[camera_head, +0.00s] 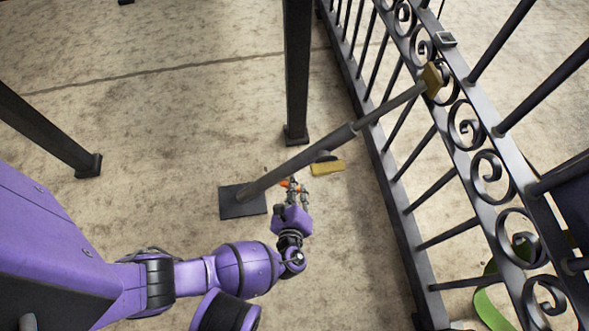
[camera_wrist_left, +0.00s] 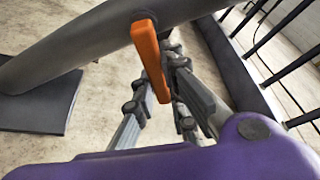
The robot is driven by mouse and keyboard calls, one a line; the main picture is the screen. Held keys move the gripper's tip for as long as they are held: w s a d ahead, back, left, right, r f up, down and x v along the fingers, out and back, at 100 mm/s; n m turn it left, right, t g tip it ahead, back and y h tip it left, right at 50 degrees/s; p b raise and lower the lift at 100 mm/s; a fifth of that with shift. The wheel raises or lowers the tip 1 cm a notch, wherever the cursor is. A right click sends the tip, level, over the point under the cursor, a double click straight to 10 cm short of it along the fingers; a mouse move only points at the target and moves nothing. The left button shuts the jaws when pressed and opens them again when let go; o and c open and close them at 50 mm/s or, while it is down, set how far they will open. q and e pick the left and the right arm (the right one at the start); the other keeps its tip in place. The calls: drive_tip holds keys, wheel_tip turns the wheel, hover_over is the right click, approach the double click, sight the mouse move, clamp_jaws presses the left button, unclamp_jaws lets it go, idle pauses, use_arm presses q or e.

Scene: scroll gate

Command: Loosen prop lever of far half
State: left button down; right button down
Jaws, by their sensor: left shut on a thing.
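A grey telescoping prop (camera_head: 300,158) leans from a square base plate (camera_head: 232,207) on the floor up to a wooden block (camera_head: 432,80) against the black scroll gate (camera_head: 478,165). The prop's orange lever (camera_wrist_left: 147,45) hangs down from the tube in the left wrist view; a small part of it (camera_head: 285,183) shows in the head view. My left gripper (camera_wrist_left: 163,78) is shut on the lower part of this lever, just below the tube. It also shows in the head view (camera_head: 297,187), partly blurred against the prop. My right gripper is in neither view.
A yellow wedge (camera_head: 327,168) lies on the floor beside the prop. A dark post (camera_head: 298,70) stands behind it, and another dark leg (camera_head: 45,130) stands at left. Something green (camera_head: 490,305) lies beyond the gate at lower right. The floor behind the prop is mostly clear.

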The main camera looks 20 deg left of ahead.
use_arm(q)
drive_tip(key=c, duration=2)
unclamp_jaws()
drive_tip(key=shift+c, duration=0.2)
